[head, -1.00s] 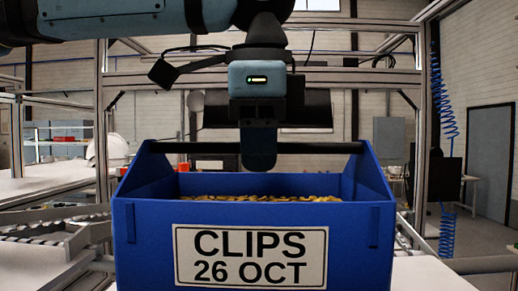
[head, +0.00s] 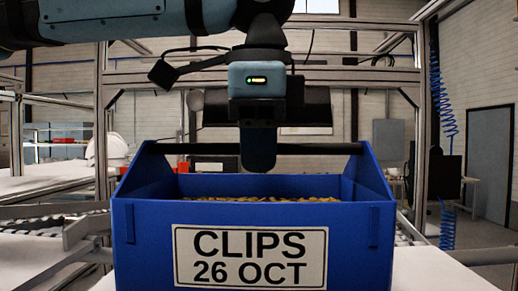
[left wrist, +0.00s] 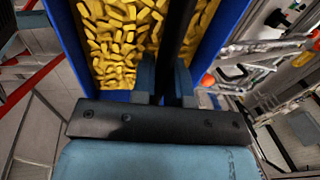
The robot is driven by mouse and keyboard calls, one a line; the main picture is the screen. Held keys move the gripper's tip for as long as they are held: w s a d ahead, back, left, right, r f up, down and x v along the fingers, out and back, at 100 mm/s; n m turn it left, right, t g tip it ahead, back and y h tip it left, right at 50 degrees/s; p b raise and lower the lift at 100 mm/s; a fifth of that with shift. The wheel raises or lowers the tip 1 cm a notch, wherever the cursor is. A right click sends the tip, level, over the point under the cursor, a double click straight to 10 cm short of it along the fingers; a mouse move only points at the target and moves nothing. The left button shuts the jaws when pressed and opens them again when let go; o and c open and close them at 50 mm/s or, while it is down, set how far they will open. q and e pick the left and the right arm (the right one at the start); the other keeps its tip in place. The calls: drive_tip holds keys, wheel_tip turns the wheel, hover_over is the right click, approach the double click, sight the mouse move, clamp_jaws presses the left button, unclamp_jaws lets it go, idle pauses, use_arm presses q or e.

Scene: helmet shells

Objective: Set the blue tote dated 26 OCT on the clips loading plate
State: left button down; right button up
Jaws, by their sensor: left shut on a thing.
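The blue tote (head: 147,245) fills the lower middle of the head view. Its white label (head: 250,257) reads CLIPS 26 OCT. A dark handle bar (head: 320,148) runs across its top between two raised blue ends. My left gripper (head: 258,150) comes down from above and is shut on the bar near its middle. In the left wrist view the fingers (left wrist: 165,82) close around the dark bar, and yellow clips (left wrist: 120,40) lie inside the tote. The tote looks level. Its underside is hidden. I cannot pick out the clips loading plate. My right gripper is out of view.
A pale table surface (head: 425,274) shows at lower right of the tote. A roller conveyor (head: 45,225) is at the left. Metal frame posts (head: 425,130) stand behind on both sides. A blue coiled hose (head: 446,110) hangs at the right.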

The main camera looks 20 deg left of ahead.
use_arm(q)
drive_tip(key=shift+f+b, duration=0.3)
drive_tip(key=c, duration=1.1)
unclamp_jaws()
drive_tip(key=shift+o, duration=0.2)
drive_tip(key=shift+r, duration=0.1)
wheel_tip(320, 180, up, 13)
drive_tip(key=s, duration=0.2)
drive_tip(key=shift+s+d+r+b, duration=0.2)
drive_tip(key=shift+s+d+b, duration=0.15)
drive_tip(key=shift+s+b, duration=0.1)
